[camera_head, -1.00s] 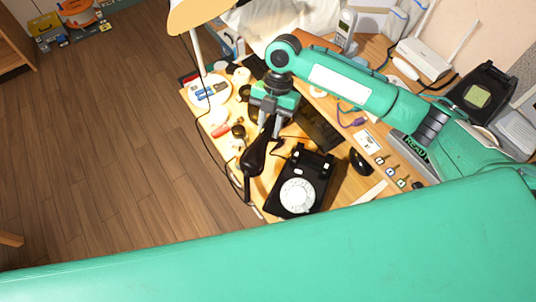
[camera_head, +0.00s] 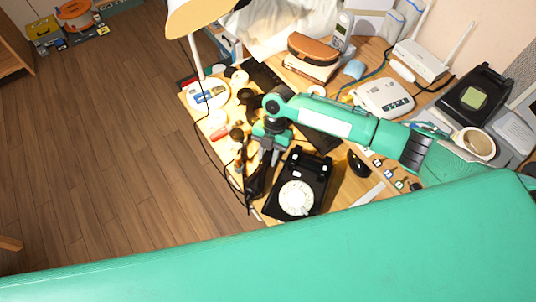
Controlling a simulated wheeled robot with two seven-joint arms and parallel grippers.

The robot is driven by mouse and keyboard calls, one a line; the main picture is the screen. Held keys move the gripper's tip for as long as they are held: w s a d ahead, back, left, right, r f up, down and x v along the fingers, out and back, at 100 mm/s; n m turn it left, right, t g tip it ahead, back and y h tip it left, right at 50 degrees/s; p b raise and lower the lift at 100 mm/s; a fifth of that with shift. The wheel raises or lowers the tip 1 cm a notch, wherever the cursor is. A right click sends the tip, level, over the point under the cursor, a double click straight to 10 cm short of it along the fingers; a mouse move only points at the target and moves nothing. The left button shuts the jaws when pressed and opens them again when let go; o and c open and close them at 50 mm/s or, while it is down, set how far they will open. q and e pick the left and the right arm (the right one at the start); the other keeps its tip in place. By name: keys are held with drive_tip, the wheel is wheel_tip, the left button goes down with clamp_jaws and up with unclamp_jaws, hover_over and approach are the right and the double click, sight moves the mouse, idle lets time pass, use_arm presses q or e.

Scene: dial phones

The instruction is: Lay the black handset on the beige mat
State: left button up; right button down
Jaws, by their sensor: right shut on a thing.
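The black handset (camera_head: 257,182) is at the front left of the desk, left of the black rotary phone (camera_head: 297,196). My right gripper (camera_head: 267,153) is over the handset's upper part and shut on it. The handset looks steeply tilted, with its lower end near the desk's left front edge. I cannot tell whether it touches anything below. I cannot make out the beige mat for certain; the handset, the gripper and the similar desk colour obscure that area. My left gripper is not in view.
The desk (camera_head: 372,198) is crowded. A lamp (camera_head: 196,55) stands at its left edge, near a white plate (camera_head: 208,93) and several small dark items. A black mouse (camera_head: 358,163) lies right of the phone. A white device (camera_head: 384,98) and a router (camera_head: 420,60) stand behind.

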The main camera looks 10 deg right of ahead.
drive_tip(key=c, duration=1.5)
unclamp_jaws()
drive_tip(key=shift+f, duration=0.1)
drive_tip(key=o, duration=0.4)
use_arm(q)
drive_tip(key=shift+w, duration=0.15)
use_arm(e)
drive_tip(key=v, duration=1.1)
drive_tip(key=shift+b, duration=0.4)
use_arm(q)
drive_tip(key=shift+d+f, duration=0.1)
use_arm(e)
drive_tip(key=shift+w+d+r, duration=0.15)
drive_tip(key=shift+r, duration=0.45)
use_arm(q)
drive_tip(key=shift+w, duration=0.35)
